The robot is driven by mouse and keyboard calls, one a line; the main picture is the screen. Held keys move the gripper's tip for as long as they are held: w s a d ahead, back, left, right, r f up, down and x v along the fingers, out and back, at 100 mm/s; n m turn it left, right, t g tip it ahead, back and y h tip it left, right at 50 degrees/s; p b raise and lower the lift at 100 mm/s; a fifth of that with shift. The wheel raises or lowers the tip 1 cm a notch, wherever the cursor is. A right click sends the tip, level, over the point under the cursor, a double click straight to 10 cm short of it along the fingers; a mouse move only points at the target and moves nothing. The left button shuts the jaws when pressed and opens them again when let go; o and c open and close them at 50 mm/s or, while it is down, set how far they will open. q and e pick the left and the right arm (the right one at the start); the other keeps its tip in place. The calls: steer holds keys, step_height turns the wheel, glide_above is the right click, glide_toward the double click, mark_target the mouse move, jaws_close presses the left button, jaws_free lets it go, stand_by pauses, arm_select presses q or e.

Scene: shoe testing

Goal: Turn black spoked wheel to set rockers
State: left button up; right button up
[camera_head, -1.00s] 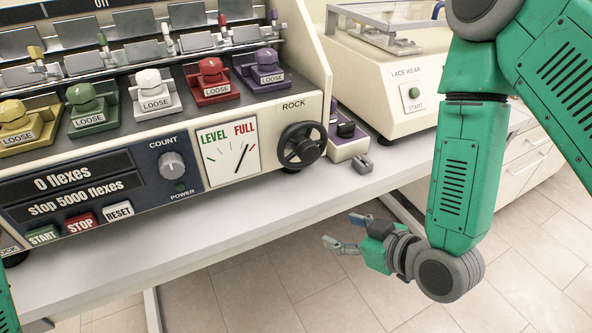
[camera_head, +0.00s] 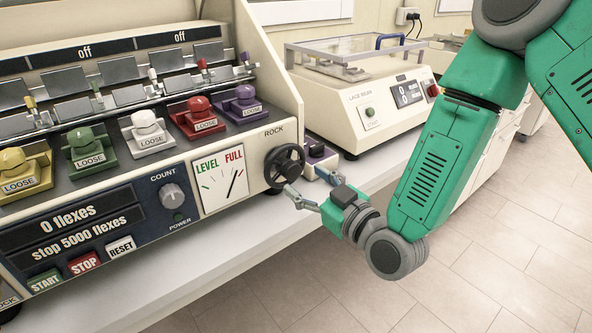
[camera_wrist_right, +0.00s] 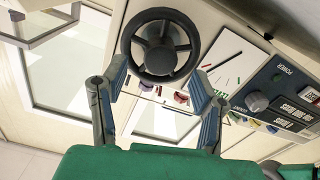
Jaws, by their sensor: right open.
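The black spoked wheel (camera_head: 284,166) is on the right end of the flexing machine's front, under the word ROCK. The LEVEL/FULL dial (camera_head: 220,181) is left of it, its needle on the FULL side. My right gripper (camera_head: 296,196) is open and empty, just in front of and slightly below the wheel. In the right wrist view the wheel (camera_wrist_right: 160,48) lies ahead of the two spread fingers (camera_wrist_right: 160,100), apart from them as far as I can tell. My left gripper is not in view.
The panel reads 0 flexes (camera_head: 66,219), above START, STOP and RESET buttons. Several coloured clamps marked LOOSE line the machine. A small purple-topped box (camera_head: 318,157) sits close to the wheel's right. The lace wear machine (camera_head: 365,105) stands behind it. Open floor lies right of the bench.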

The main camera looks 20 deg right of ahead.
mark_target(295, 172)
steer(key=w+a, duration=0.1)
steer(key=w, duration=0.1)
steer(key=w+a, duration=0.1)
steer(key=a, duration=0.1)
steer(key=shift+w+r, duration=0.1)
steer(key=shift+w, duration=0.25)
steer(key=shift+w+d, duration=0.2)
steer(key=shift+w, duration=0.05)
steer(key=shift+w+d, duration=0.1)
steer(key=shift+d, duration=0.25)
steer(key=shift+d+f, duration=0.2)
steer(key=shift+d, duration=0.55)
steer(key=shift+a, duration=0.2)
steer(key=c, duration=0.7)
steer(key=shift+a+r, duration=0.15)
steer(key=shift+a, duration=0.15)
steer(key=c, duration=0.4)
steer(key=shift+a+r, duration=0.15)
steer(key=shift+a, duration=0.2)
steer(key=shift+c, duration=0.2)
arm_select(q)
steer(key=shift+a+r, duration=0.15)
arm_select(e)
steer(key=shift+w+d, duration=0.1)
steer(key=shift+d, duration=0.2)
